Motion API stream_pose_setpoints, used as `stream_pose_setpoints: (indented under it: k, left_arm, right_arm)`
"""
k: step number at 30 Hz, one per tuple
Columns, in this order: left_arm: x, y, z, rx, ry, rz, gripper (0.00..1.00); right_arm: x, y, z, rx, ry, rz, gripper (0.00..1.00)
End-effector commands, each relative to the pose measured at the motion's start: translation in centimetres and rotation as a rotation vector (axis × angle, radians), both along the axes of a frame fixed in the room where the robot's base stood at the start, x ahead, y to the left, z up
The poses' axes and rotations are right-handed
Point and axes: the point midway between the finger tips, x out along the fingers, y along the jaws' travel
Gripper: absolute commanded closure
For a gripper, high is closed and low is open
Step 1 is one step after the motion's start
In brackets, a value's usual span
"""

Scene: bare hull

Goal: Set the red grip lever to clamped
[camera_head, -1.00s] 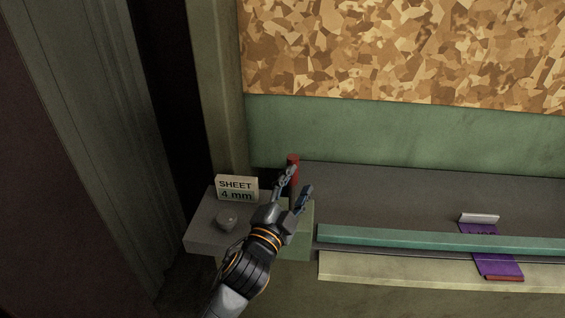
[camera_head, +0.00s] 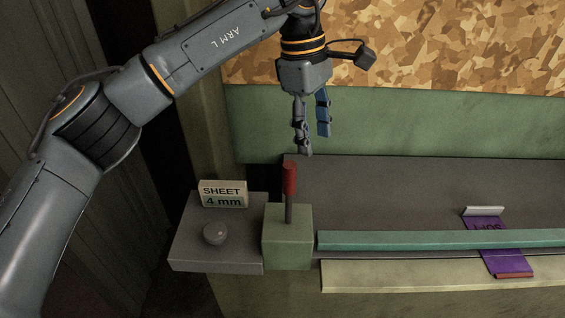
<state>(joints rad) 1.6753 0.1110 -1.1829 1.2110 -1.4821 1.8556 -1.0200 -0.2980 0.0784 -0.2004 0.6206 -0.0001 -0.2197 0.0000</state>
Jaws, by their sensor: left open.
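The red grip lever (camera_head: 290,179) stands nearly upright on a dark stem that rises from a green block (camera_head: 287,240) at the left end of the machine. My left gripper (camera_head: 314,145) points down just above and slightly right of the lever in the picture. Its fingers are open with nothing between them, and it looks apart from the lever. My right gripper is not in the view.
Left of the green block, a grey box (camera_head: 185,245) bears a round knob (camera_head: 215,233) and a "SHEET 4 mm" sign (camera_head: 222,194).

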Motion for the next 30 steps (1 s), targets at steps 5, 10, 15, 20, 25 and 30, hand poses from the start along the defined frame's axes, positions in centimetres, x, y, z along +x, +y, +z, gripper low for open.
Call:
stream_pose_setpoints:
  k: [5, 10, 15, 20, 25, 30]
  left_arm:
    - [1.0, 3.6, 2.2, 0.161, -0.058, 0.016, 0.52]
    - [1.0, 3.9, 0.8, 0.172, -0.056, 0.016, 0.52]
    - [1.0, 3.8, -2.5, 0.170, -0.053, 0.016, 0.52]
    - [0.9, 3.8, -6.0, 0.168, -0.053, 0.015, 0.52]
    - [0.9, 3.7, -8.9, 0.168, -0.055, 0.016, 0.52]
    - [0.9, 3.7, -10.7, 0.166, -0.056, 0.016, 0.52]
  right_arm:
    - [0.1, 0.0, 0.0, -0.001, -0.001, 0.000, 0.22]
    - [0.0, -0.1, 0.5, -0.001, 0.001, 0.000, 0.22]
    - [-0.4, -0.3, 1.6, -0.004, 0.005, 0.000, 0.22]
    - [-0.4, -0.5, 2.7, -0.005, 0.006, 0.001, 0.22]
    - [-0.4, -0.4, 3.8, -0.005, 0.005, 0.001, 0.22]
    - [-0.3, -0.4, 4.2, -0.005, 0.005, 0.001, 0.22]
